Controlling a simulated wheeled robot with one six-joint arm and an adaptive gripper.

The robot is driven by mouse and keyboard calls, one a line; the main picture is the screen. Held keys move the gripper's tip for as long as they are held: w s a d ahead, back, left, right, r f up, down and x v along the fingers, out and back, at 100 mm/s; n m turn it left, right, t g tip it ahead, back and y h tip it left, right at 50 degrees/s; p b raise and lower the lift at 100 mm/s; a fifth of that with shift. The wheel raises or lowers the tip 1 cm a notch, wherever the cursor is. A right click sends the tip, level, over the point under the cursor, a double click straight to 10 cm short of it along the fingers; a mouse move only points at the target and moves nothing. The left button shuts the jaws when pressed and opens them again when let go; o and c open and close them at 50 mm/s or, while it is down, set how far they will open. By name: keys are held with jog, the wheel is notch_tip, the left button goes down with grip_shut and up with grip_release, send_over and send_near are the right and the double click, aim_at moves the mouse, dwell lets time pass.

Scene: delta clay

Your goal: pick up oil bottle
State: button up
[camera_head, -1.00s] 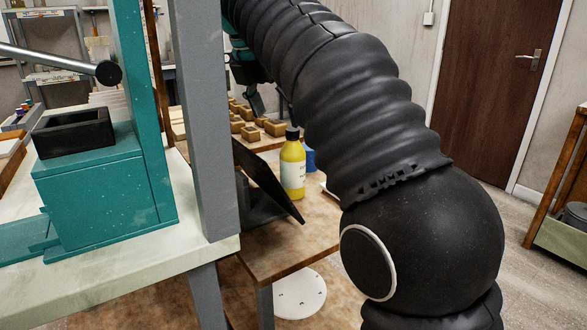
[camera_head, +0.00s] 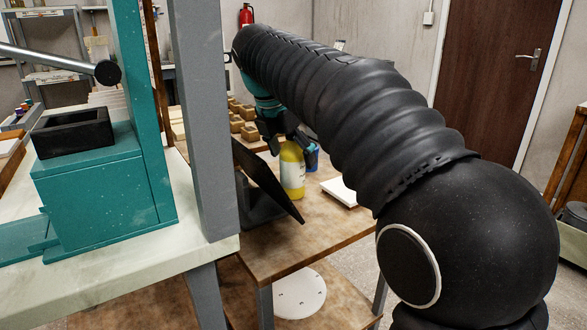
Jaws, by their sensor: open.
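The oil bottle (camera_head: 292,172) is yellow with a pale label and stands upright on the wooden table (camera_head: 290,238). Its dark cap is hidden behind my gripper. My gripper (camera_head: 288,146) is open and sits at the top of the bottle, with its fingers around or in front of the neck. I cannot tell whether the fingers touch the bottle.
A blue container (camera_head: 312,157) stands just right of the bottle. A black tilted panel (camera_head: 264,180) is close on its left. A white flat block (camera_head: 340,191) lies to the right. Several small wooden blocks (camera_head: 248,132) sit behind. A grey post (camera_head: 203,120) stands left.

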jog(key=c, duration=1.5)
jog(key=shift+o, duration=0.2)
